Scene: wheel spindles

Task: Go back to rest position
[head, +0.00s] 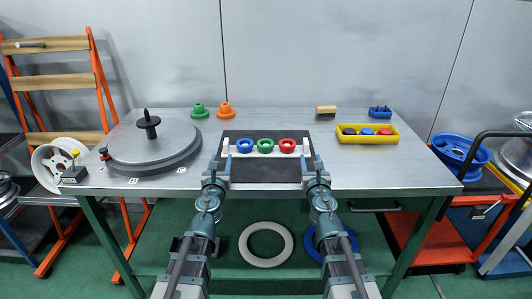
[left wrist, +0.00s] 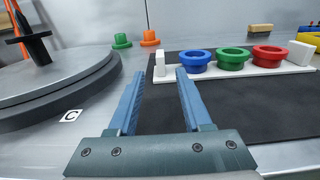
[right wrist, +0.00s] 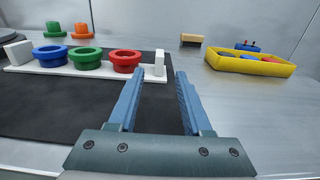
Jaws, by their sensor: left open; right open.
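My left gripper (head: 227,160) is open and empty over the left side of the black mat, with its two fingers apart in the left wrist view (left wrist: 160,95). My right gripper (head: 304,160) is open and empty over the right side of the mat; it also shows in the right wrist view (right wrist: 158,95). Both point away from me, in front of a white rack (head: 224,150). The rack holds a blue ring (head: 244,146), a green ring (head: 265,146) and a red ring (head: 287,146) in a row. Neither gripper touches a ring.
A grey turntable (head: 150,158) with a black spindle (head: 148,122) stands left. Green (head: 199,111) and orange (head: 225,111) flanged parts sit at the back. A yellow tray (head: 390,141) with coloured pieces is right. The black mat (head: 266,172) is bare in front of the rack.

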